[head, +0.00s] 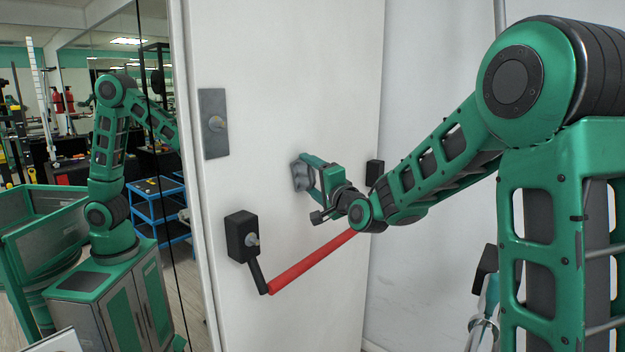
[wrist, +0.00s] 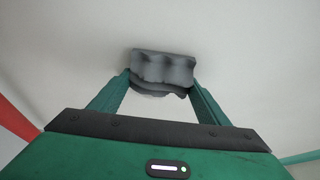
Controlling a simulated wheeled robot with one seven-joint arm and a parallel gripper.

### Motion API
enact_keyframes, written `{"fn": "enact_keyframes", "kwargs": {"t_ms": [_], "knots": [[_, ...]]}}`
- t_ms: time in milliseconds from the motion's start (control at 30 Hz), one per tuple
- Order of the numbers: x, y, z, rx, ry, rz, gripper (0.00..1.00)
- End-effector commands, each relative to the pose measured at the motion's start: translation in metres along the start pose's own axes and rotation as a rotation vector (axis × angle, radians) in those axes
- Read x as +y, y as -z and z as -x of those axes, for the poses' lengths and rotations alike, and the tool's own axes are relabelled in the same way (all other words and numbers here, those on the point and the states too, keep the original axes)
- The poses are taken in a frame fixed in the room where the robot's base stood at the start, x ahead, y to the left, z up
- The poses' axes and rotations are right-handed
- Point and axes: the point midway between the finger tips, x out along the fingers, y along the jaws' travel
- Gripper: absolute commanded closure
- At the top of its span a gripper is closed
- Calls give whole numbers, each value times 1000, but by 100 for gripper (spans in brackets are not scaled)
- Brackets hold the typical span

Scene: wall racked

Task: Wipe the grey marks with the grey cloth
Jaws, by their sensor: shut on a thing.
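The grey cloth (head: 299,175) is bunched against the white door panel (head: 285,80), left of my gripper (head: 313,178). My gripper is shut on the cloth, with its green fingers pointing at the panel. In the wrist view the folded cloth (wrist: 163,68) sits between the fingertips of my gripper (wrist: 160,84) and appears to touch the white surface. I cannot make out any grey marks on the panel in either view; the cloth and gripper hide part of it.
A red push bar (head: 312,262) on a black bracket (head: 242,237) crosses the door below my gripper. A small black block (head: 374,172) is at right. A mirror-like panel (head: 150,200) stands left.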

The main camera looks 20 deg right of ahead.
Motion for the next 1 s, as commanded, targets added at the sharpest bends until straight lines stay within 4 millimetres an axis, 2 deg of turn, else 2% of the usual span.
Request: {"fn": "enact_keyframes", "kwargs": {"t_ms": [367,800,1000], "knots": [[0,0,-5,0,0,-1,51],[7,30,-15,3,0,-1,51],[8,36,-17,1,0,-1,51]]}}
